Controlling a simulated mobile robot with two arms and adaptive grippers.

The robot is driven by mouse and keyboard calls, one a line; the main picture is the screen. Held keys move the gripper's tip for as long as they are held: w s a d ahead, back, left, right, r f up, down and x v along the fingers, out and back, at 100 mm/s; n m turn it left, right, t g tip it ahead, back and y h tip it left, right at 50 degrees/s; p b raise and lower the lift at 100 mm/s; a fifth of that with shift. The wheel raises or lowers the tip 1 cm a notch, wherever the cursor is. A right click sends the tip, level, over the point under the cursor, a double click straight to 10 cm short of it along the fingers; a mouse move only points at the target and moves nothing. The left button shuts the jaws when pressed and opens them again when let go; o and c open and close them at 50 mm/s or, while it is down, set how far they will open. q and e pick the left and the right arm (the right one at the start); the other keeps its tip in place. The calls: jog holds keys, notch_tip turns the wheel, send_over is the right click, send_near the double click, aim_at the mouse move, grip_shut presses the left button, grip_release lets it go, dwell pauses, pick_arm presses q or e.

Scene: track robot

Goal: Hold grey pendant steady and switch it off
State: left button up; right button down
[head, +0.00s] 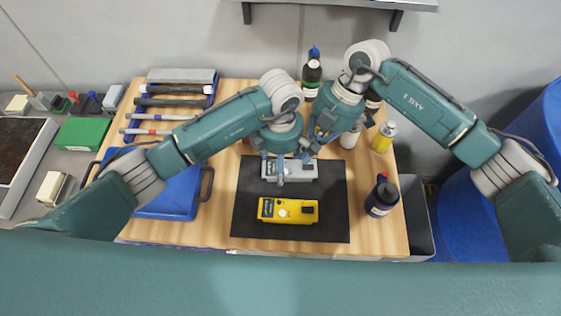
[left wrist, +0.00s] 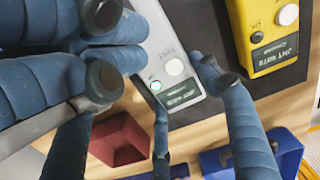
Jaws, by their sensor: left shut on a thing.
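The grey pendant (head: 298,174) lies on the black mat (head: 335,222), behind the yellow pendant (head: 288,211). In the left wrist view the grey pendant (left wrist: 172,48) shows a white round button, a small lit indicator and a dark label. My left gripper (head: 283,163) is shut on the grey pendant, with blue fingers along its sides. My right gripper (head: 319,137) is close beside the left one, over the far right part of the grey pendant. Its fingertips are partly hidden, so I cannot tell its opening or whether it touches. The yellow pendant (left wrist: 270,35) also shows in the left wrist view.
A red block (left wrist: 120,140) lies near the grey pendant. Bottles stand along the table's right side, including a dark one (head: 381,197) and a yellow one (head: 383,138). A blue tray (head: 170,195) and several tools are at left.

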aim_at(301, 169)
jog(key=shift+f, duration=1.05)
jog(key=shift+f, duration=0.25)
dwell(0.6)
jog(key=shift+f, duration=0.6)
jog(key=shift+r, duration=3)
pick_arm(q)
jog(key=o, duration=1.6)
